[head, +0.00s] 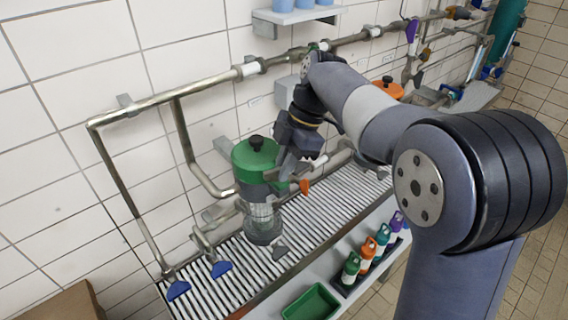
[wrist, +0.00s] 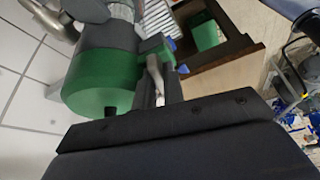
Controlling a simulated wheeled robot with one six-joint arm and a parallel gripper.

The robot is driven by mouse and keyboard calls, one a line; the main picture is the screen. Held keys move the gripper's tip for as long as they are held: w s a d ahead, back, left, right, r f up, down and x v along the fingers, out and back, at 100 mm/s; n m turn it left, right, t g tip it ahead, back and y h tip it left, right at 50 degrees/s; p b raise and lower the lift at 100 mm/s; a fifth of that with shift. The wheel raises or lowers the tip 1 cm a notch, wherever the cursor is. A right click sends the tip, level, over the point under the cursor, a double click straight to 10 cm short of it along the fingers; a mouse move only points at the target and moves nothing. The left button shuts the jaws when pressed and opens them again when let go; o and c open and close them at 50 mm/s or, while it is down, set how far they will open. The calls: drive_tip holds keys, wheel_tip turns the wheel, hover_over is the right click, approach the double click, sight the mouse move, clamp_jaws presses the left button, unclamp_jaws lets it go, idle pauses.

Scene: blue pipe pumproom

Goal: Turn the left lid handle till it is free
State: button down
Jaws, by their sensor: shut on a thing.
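The left lid (head: 258,155) is green with a black knob on top and sits on a dark housing above a clear bowl (head: 263,222). My gripper (head: 284,174) is at the right side of this lid, reaching down to its rim. In the wrist view the green lid (wrist: 100,80) fills the left side, and a small green lug (wrist: 153,46) stands out from its edge. My gripper (wrist: 157,78) is shut beside the lug on what appears to be the left lid handle. The fingers mostly hide the handle, so its exact angle cannot be told.
An orange lid (head: 388,89) stands farther right behind my arm. Steel pipes (head: 185,88) run along the tiled wall. Blue valve handles (head: 221,269) sit low at the left. A rack of coloured bottles (head: 368,250) and a green tray (head: 312,303) lie below the slatted bench.

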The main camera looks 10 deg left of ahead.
drive_tip(key=shift+n, duration=0.4)
drive_tip(key=c, duration=1.8)
unclamp_jaws()
